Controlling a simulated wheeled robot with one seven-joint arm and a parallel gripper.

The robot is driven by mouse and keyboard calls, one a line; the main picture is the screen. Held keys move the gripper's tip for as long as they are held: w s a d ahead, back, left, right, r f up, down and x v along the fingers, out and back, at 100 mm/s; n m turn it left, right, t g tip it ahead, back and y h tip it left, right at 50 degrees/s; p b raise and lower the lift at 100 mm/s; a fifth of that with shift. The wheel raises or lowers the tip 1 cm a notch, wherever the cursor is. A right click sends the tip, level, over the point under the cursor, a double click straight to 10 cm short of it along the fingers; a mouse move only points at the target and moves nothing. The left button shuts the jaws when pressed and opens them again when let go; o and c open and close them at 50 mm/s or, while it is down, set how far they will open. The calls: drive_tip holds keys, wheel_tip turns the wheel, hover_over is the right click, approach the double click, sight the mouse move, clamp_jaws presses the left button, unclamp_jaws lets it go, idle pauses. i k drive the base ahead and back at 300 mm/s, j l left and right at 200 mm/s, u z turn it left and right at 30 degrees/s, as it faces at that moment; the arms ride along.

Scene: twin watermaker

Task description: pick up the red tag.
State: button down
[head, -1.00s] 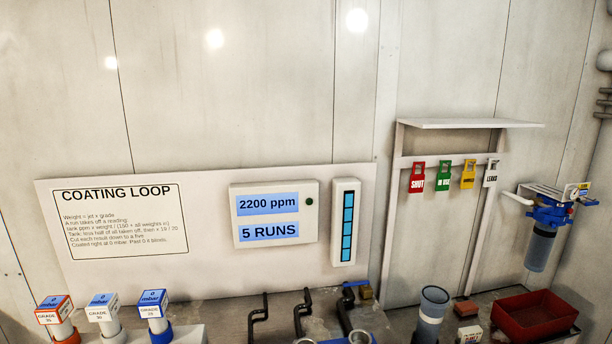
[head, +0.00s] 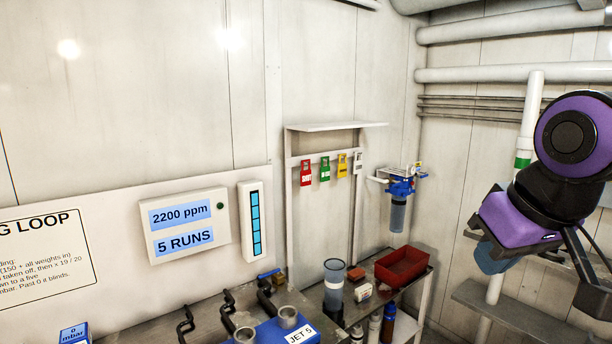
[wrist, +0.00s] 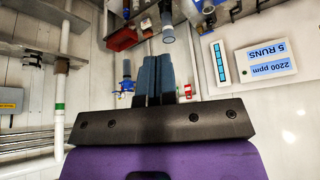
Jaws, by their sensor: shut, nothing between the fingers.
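The red tag (head: 306,172) hangs at the left end of a row of tags on the white rack's rail, beside the green tag (head: 325,169). In the wrist view a small red patch (wrist: 188,90) just right of the fingers appears to be the red tag. My gripper (wrist: 153,60) shows in the wrist view with its two blue-grey fingers together and empty. In the head view my arm is at the right, well apart from the tags, with the finger ends (head: 492,258) partly showing. The fingers hide part of the tag row in the wrist view.
Yellow (head: 342,165) and white (head: 358,162) tags hang farther right under a shelf (head: 335,126). A blue water filter (head: 399,195) juts out beside the rack. Below stand a red bin (head: 402,266) and a clear cylinder (head: 334,284). Pipes line the right wall.

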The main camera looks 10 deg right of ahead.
sight(305, 176)
drive_tip(key=i+l+u, duration=0.1)
drive_tip(key=i+l, duration=0.15)
drive_tip(key=i+l+u, duration=0.25)
drive_tip(key=i+l, duration=0.15)
drive_tip(key=l, duration=0.2)
drive_tip(key=i+l+u, duration=0.25)
drive_tip(key=i+l, duration=0.15)
drive_tip(key=l, duration=0.3)
drive_tip(key=i+l+u, duration=0.15)
drive_tip(key=l, duration=0.2)
drive_tip(key=i+l+u, duration=0.1)
drive_tip(key=l, duration=0.25)
drive_tip(key=i, duration=0.1)
